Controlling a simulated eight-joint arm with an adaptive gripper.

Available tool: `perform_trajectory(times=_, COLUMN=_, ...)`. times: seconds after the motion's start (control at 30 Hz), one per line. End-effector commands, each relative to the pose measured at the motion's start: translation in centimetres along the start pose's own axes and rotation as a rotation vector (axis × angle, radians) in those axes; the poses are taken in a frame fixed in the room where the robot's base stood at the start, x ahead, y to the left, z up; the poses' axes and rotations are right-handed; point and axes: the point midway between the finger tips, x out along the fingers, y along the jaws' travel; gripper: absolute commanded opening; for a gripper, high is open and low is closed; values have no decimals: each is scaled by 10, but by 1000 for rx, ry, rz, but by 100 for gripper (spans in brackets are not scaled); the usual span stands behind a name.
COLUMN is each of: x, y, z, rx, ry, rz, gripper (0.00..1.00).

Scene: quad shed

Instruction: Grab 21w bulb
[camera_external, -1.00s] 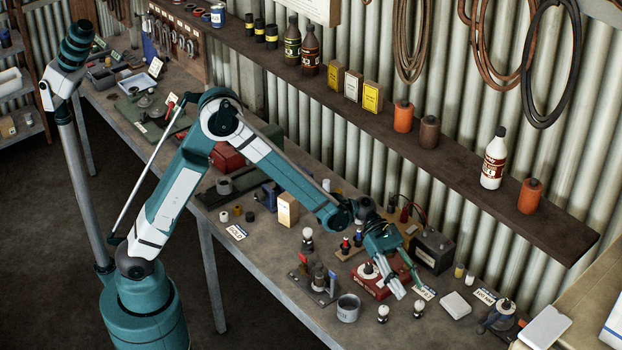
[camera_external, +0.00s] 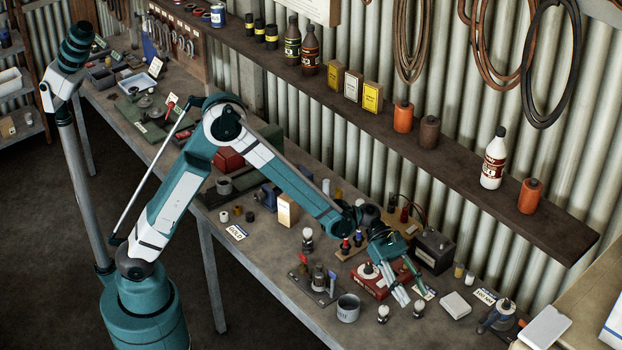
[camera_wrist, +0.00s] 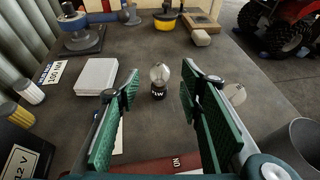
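The 21W bulb (camera_wrist: 158,82) is a clear glass bulb standing upright on a dark base with white lettering. In the wrist view it shows between and beyond the fingers of my gripper (camera_wrist: 160,74), which is open and empty. In the external view I see that bulb (camera_external: 418,309) near the bench's front edge, just beyond the fingertips of my gripper (camera_external: 412,295). A second, similar bulb (camera_wrist: 236,93) is partly behind the right finger in the wrist view. It also stands left of the first in the external view (camera_external: 383,314).
A grey metal cup (camera_external: 348,309) stands left of the bulbs. A white box (camera_wrist: 96,76) lies left of the bulb in the wrist view. A red box (camera_external: 366,286) is beneath my gripper. A black 12 V battery (camera_external: 432,251) stands behind.

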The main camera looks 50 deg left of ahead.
Motion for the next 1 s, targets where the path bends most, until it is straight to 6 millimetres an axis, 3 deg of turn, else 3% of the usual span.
perform_trajectory(times=0.43, x=45, y=0, z=-1, rx=0, ry=0, rz=-1, gripper=38)
perform_trajectory(times=1.0, x=48, y=0, z=0, rx=0, ry=0, rz=0, gripper=38)
